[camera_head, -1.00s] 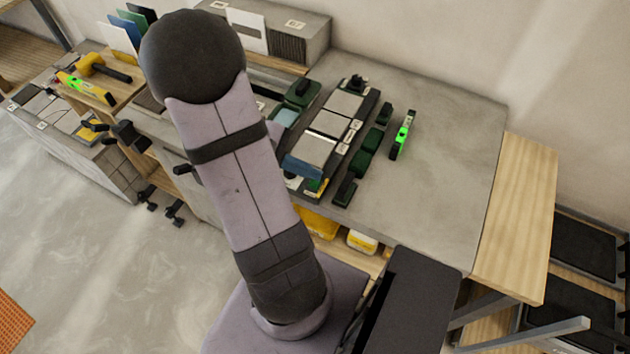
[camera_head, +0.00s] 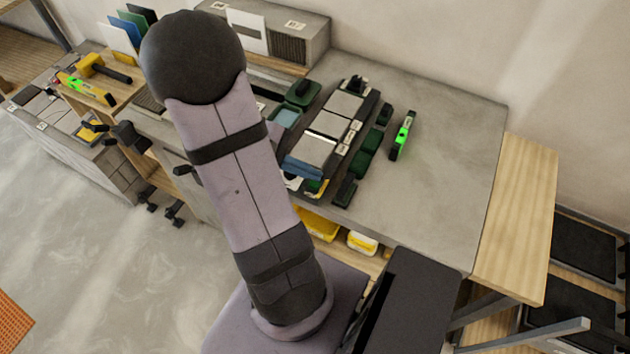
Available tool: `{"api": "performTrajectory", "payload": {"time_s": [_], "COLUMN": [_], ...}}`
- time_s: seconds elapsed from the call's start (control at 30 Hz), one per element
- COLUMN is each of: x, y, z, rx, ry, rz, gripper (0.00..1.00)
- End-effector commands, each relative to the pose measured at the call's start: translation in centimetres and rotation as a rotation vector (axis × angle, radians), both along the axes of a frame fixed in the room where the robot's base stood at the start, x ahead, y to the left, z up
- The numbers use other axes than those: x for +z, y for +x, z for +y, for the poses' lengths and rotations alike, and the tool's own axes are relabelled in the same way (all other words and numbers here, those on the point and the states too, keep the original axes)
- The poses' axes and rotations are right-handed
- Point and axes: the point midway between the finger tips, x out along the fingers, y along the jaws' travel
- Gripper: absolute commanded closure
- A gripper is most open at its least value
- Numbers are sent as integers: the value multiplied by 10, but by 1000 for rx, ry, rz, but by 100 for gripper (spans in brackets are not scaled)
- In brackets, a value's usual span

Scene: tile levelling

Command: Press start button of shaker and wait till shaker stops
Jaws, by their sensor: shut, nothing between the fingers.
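A low dark machine with green parts stands on the grey bench, and I take it for the shaker. It carries a platform with grey tiles (camera_head: 343,104) and a blue-grey piece (camera_head: 303,168) at its near end. A green box (camera_head: 302,92) with a dark top part sits beside its far left corner. I cannot make out which part is the start button. My arm's upper link and round elbow cover the area left of the machine.
A bright green level (camera_head: 402,136) lies right of the machine; the bench top (camera_head: 450,150) beyond it is clear. At the left are a yellow-headed mallet (camera_head: 92,65), a yellow-green level (camera_head: 85,90) and upright coloured panels (camera_head: 130,27). Yellow bins (camera_head: 362,243) sit under the bench edge.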

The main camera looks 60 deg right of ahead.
Motion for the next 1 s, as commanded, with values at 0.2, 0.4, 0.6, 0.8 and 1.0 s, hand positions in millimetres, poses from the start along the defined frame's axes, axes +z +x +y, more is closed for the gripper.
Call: {"api": "performTrajectory", "payload": {"time_s": [0.2,0.4,0.6,0.8,1.0], "x": [0,0,0,-4,-9], "y": [0,0,0,0,0], "z": [0,0,0,0,0], "rx": [0,0,0,0,0], "ry": [0,0,0,0,0], "rz": [0,0,0,0,0], "gripper": [100,100,100,100,100]}}
